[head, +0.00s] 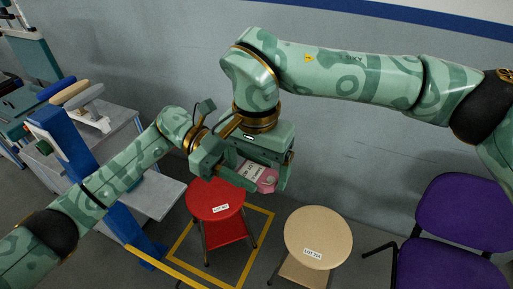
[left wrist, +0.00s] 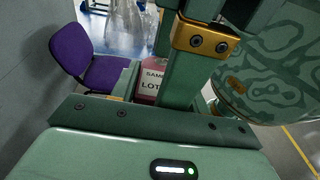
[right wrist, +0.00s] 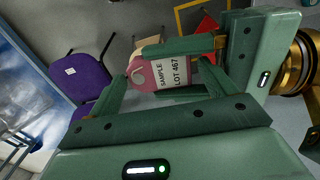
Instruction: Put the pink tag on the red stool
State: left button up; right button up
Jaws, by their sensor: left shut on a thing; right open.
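The pink tag (head: 267,182), with a white label, is held in the air above and right of the red stool (head: 212,194). In the right wrist view the tag (right wrist: 165,74) reads SAMPLE LOT 467 and has a hole at one end. My left gripper (head: 236,176) is shut on the tag's labelled end. My right gripper (head: 262,180) is open, with its fingers on either side of the tag. The tag is partly hidden behind fingers in the left wrist view (left wrist: 152,82). The red stool has a white label on its seat and a lower red shelf.
A beige stool (head: 318,233) stands right of the red one, with a purple chair (head: 455,225) farther right. Yellow floor tape (head: 262,232) surrounds the red stool. A grey bench with a blue upright (head: 65,145) stands left. The grey wall is behind.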

jog(key=shift+f, duration=0.15)
jog(key=c, duration=0.7)
pick_arm(q)
jog(key=o, duration=1)
pick_arm(e)
jog(key=shift+c, duration=0.2)
pick_arm(q)
jog(key=shift+o, duration=0.2)
jog(key=shift+a, duration=0.15)
